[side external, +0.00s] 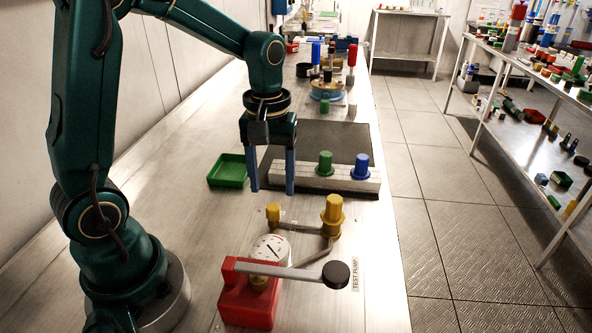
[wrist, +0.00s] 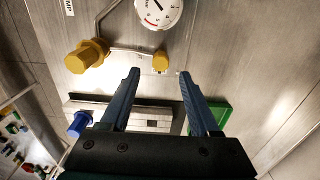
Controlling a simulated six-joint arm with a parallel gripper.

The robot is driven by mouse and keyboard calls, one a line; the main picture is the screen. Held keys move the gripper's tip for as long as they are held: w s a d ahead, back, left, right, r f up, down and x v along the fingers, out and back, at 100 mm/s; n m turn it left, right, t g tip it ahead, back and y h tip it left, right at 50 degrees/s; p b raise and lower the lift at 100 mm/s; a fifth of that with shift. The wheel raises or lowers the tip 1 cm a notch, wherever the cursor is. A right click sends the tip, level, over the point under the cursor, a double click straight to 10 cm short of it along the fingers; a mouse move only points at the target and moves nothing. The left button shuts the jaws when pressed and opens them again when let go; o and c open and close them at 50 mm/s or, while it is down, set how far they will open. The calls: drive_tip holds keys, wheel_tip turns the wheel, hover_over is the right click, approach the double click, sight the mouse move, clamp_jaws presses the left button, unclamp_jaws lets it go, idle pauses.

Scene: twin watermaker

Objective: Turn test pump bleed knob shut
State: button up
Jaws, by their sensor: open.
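The test pump has a red body (side external: 247,297), a grey lever with a black end, and a round white gauge (side external: 271,248), which also shows in the wrist view (wrist: 157,10). A small yellow knob (side external: 273,213) stands on the bench behind the gauge. A larger yellow knob (side external: 333,210) stands to its right on the pipework. My gripper (side external: 272,191) is open and empty, fingers pointing down. In the wrist view the small yellow knob (wrist: 160,61) lies between the fingertips (wrist: 159,72), apart from both. The larger knob (wrist: 85,57) is off to the left. No label marks the bleed knob.
A grey block (side external: 285,175) with green (side external: 325,163) and blue (side external: 361,166) knobs stands behind the pump. A green tray (side external: 228,171) lies left of it.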

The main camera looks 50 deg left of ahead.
sight(273, 206)
drive_tip(key=shift+f, duration=2.55)
drive_tip(key=shift+c, duration=0.3)
clamp_jaws()
